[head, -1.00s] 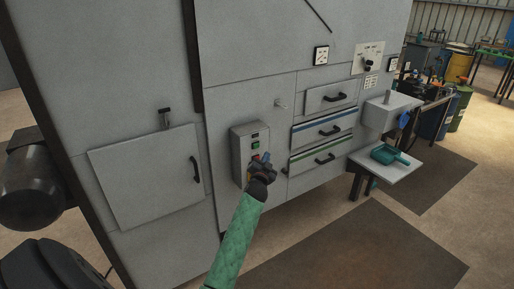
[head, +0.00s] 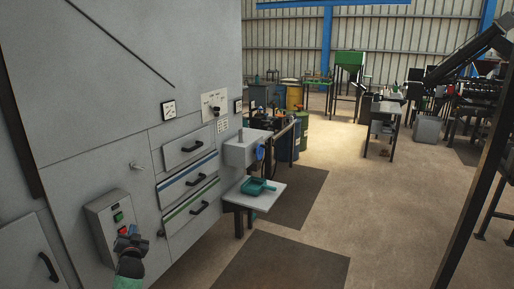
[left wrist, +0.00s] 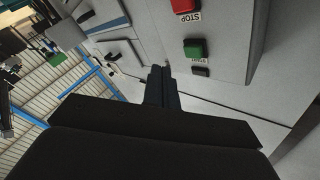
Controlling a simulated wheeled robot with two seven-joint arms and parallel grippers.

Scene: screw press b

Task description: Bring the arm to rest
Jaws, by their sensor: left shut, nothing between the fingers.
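My left gripper (head: 132,234) shows at the lower left of the head view, at the end of my green-sleeved arm. It is in front of the grey control box (head: 110,226) on the press cabinet. In the left wrist view its fingers (left wrist: 160,78) are together with nothing between them. They point towards the cabinet front, beside the box with a red STOP button (left wrist: 184,6) and a green button (left wrist: 195,48). I cannot tell whether the fingers touch anything. My right gripper is in neither view.
Drawers (head: 188,178) with black handles lie right of the control box. A small table (head: 262,197) holding a teal scoop (head: 257,186) juts out beyond them. A grey box (head: 240,152) is fixed above it. Open floor with dark mats (head: 284,265) lies to the right.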

